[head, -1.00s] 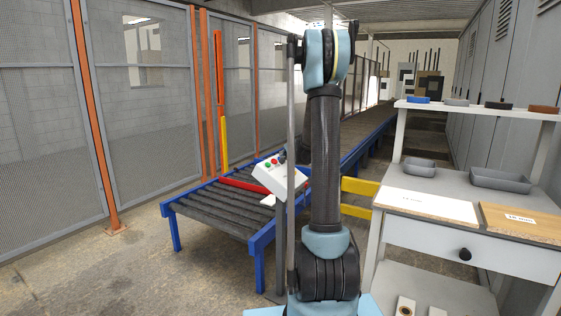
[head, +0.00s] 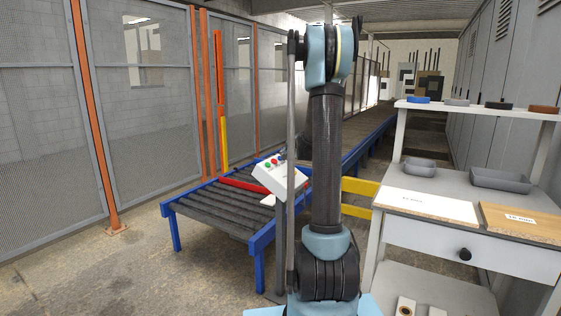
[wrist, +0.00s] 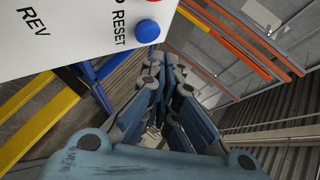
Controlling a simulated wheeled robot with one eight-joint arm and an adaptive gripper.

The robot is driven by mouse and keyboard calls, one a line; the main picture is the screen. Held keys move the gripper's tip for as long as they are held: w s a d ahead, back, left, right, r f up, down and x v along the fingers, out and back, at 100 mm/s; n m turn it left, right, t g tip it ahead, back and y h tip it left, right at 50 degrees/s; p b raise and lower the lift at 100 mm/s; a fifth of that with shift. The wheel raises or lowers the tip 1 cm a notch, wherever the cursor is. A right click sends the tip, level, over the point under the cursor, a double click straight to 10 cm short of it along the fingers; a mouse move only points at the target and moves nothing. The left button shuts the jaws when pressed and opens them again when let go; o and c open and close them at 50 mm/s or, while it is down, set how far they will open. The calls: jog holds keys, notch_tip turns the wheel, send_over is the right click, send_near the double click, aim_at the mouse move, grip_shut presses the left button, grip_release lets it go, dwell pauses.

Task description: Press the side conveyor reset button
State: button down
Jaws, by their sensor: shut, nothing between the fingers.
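The side control box (head: 281,178) stands on a post at the near end of the conveyor, white with coloured buttons on its sloped face. In the wrist view the white panel (wrist: 75,35) fills the upper left. Its blue button (wrist: 148,31) is beside the word RESET, and part of a red button shows at the top edge. My gripper (wrist: 166,62) is shut and empty. In the wrist picture its fingertips appear just below and right of the blue button; a gap shows between them. In the head view my arm hides most of the gripper.
The roller conveyor (head: 205,207) with blue rails runs back behind my arm, with a red bar across it. Mesh fencing (head: 45,120) stands left. A workbench (head: 470,240) with boards and grey trays stands right. Yellow rails (head: 358,187) show beside my arm.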

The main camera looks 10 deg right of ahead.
jog(key=r, duration=0.1)
jog(key=s+d+r, duration=0.1)
jog(key=r, duration=0.2)
jog(key=shift+s+d, duration=0.2)
jog(key=shift+d, duration=0.15)
dwell(0.4)
jog(key=s+a+f+n+g, duration=0.1)
jog(key=s+a+n+g, duration=0.15)
jog(key=s, duration=0.65)
jog(key=s+a+f+n+g, duration=0.15)
jog(key=s+a, duration=0.25)
jog(key=s, duration=0.6)
jog(key=s+a+f+n+g, duration=0.1)
jog(key=s+a+n+g, duration=0.15)
jog(key=s, duration=0.65)
jog(key=s+d+f+n+g+h, duration=0.1)
jog(key=s+f, duration=0.3)
jog(key=s, duration=0.5)
jog(key=s+f+n+g+h, duration=0.1)
jog(key=s+f, duration=0.3)
jog(key=s, duration=0.6)
jog(key=s+d+f+n+g, duration=0.1)
jog(key=s+f, duration=0.4)
jog(key=s, duration=0.5)
jog(key=n+g, duration=0.1)
jog(key=n, duration=0.1)
jog(key=shift+d+n+h, duration=0.35)
jog(key=shift+h, duration=0.05)
jog(key=shift+g, duration=0.25)
